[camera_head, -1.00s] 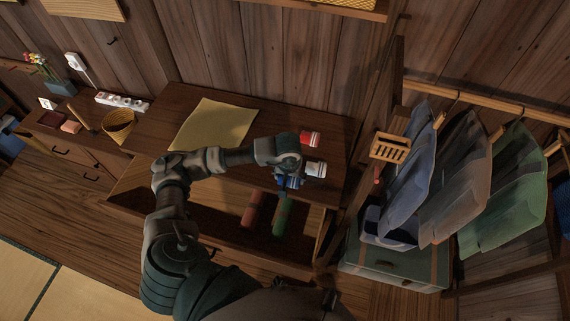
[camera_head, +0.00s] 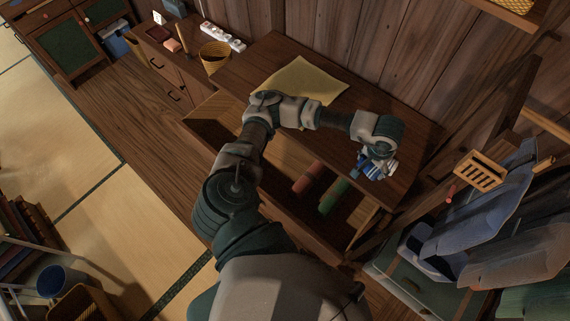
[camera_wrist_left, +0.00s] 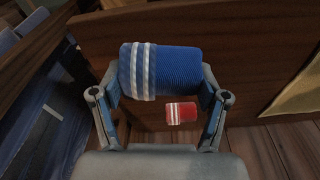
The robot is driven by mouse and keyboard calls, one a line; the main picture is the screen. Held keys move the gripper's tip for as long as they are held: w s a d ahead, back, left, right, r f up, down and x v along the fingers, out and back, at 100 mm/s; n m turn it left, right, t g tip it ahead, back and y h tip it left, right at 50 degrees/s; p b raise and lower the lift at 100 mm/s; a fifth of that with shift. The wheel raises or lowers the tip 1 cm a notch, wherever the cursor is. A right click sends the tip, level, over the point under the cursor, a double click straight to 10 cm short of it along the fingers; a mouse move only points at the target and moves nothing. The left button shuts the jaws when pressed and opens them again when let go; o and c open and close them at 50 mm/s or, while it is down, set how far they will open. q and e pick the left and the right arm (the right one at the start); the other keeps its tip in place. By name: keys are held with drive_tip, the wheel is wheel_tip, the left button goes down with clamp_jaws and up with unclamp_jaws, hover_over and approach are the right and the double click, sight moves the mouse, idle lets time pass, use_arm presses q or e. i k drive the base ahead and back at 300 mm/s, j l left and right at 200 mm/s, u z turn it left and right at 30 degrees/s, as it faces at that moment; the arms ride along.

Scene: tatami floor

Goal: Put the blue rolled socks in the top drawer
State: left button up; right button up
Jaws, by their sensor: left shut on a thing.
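The blue rolled socks (camera_wrist_left: 165,70), with white stripes, are held between the fingers of my left gripper (camera_wrist_left: 160,95) in the left wrist view. In the head view, my left gripper (camera_head: 372,166) and the striped socks (camera_head: 377,172) are over the right end of the brown cabinet, right of the open drawer. The gripper covers part of the socks there. The top drawer (camera_head: 290,212) is pulled out; a reddish-brown roll (camera_head: 308,177) and a green roll (camera_head: 334,196) lie in its right part. My right gripper is not in view.
A red roll with white stripes (camera_wrist_left: 181,113) rests on the cabinet top. A yellow cloth (camera_head: 300,82) lies behind my left arm. A wooden rack post (camera_head: 470,145) and hanging clothes (camera_head: 480,210) stand at the right. The drawer's left part (camera_head: 213,108) looks empty.

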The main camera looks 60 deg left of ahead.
sight(269, 160)
drive_tip(key=k+j, duration=0.15)
drive_tip(key=j, duration=0.25)
drive_tip(key=k+j, duration=0.15)
drive_tip(key=j, duration=0.25)
drive_tip(key=k+j, duration=0.15)
drive_tip(key=j, duration=0.2)
